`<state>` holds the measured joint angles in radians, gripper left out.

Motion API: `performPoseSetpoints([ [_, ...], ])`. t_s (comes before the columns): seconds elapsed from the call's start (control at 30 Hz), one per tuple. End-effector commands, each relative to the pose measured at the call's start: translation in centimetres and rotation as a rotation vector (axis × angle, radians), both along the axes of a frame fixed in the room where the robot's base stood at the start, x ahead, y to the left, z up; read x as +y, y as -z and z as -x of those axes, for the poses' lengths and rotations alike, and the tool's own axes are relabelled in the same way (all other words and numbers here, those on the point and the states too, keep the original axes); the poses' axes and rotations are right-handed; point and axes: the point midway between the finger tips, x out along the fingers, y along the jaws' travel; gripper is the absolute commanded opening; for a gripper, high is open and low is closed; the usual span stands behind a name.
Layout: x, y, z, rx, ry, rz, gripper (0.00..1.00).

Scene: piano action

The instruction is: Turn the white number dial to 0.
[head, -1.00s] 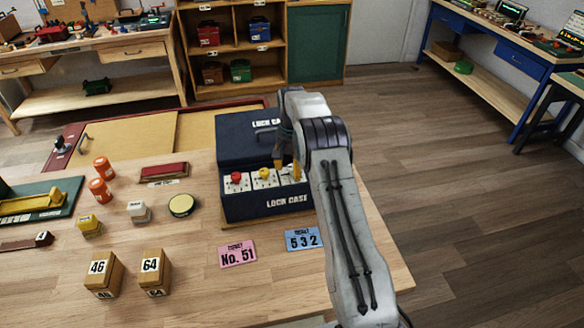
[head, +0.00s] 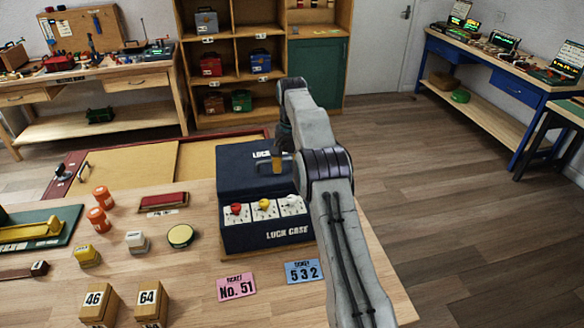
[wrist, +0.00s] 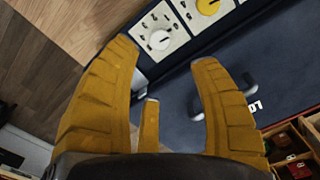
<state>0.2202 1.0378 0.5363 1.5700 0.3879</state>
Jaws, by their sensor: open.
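My gripper (head: 278,160) has yellow fingers and is empty, above and behind the dial row. In the wrist view my open fingers (wrist: 166,55) spread below the white dial, apart from it.
Behind the dials is the case's dark lid (head: 235,170) with a handle. Weights, wooden blocks and a round yellow-topped tin (head: 181,236) stand to the left.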

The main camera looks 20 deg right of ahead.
Motion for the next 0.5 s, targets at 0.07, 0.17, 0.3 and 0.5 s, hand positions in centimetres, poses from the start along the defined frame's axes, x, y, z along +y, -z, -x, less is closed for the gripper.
performPoseSetpoints([
  [0.07, 0.01, -0.40, 0.01, 0.000, 0.000, 0.000, 0.56],
  [0.17, 0.01, -0.74, 0.04, 0.000, 0.000, 0.000, 0.56],
  [0.3, 0.01, -0.96, 0.07, 0.000, 0.000, 0.000, 0.56],
  [0.5, 0.02, -0.99, 0.08, 0.000, 0.000, 0.000, 0.56],
])
